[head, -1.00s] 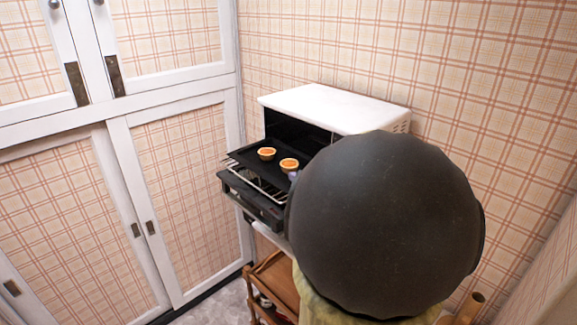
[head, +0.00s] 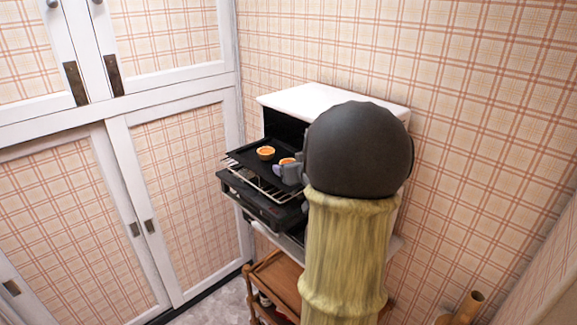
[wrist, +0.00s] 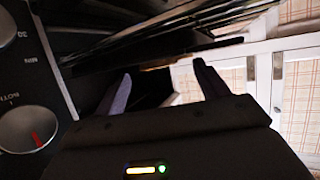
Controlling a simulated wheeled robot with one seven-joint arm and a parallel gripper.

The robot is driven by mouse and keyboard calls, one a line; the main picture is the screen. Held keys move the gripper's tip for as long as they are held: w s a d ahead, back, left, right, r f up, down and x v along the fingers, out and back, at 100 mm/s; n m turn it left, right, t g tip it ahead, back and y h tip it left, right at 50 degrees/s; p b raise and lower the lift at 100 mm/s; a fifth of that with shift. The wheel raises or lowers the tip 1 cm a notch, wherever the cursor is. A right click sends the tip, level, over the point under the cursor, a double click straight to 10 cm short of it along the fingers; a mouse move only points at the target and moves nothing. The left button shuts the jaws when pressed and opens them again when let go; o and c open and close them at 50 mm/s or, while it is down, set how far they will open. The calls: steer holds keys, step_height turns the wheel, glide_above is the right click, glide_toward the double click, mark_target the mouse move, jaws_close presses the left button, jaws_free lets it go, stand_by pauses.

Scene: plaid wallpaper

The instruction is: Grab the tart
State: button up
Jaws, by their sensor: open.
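Two small tarts with orange filling and pale crusts sit on a black baking tray (head: 250,143) pulled partly out of the toaster oven. The left tart (head: 265,153) is fully visible in the head view. The right tart (head: 287,161) is partly hidden by my gripper (head: 284,171), which is at the tray's near right edge. The wrist view shows my gripper (wrist: 163,84) with two fingers spread apart and nothing seen between them. No tart shows in the wrist view. I cannot tell whether a finger touches the right tart.
The white toaster oven (head: 290,97) stands against the plaid wall, its open black door below the tray. A wire rack (head: 262,186) lies under the tray. Oven knobs (wrist: 28,128) are close on the left in the wrist view. A wooden cart (head: 272,275) is below.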

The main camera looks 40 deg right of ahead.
steer(key=shift+r+p+x, duration=0.2)
steer(key=shift+p+x, duration=0.9)
steer(key=shift+x, duration=1.55)
steer(key=shift+d, duration=0.1)
steer(key=c, duration=1)
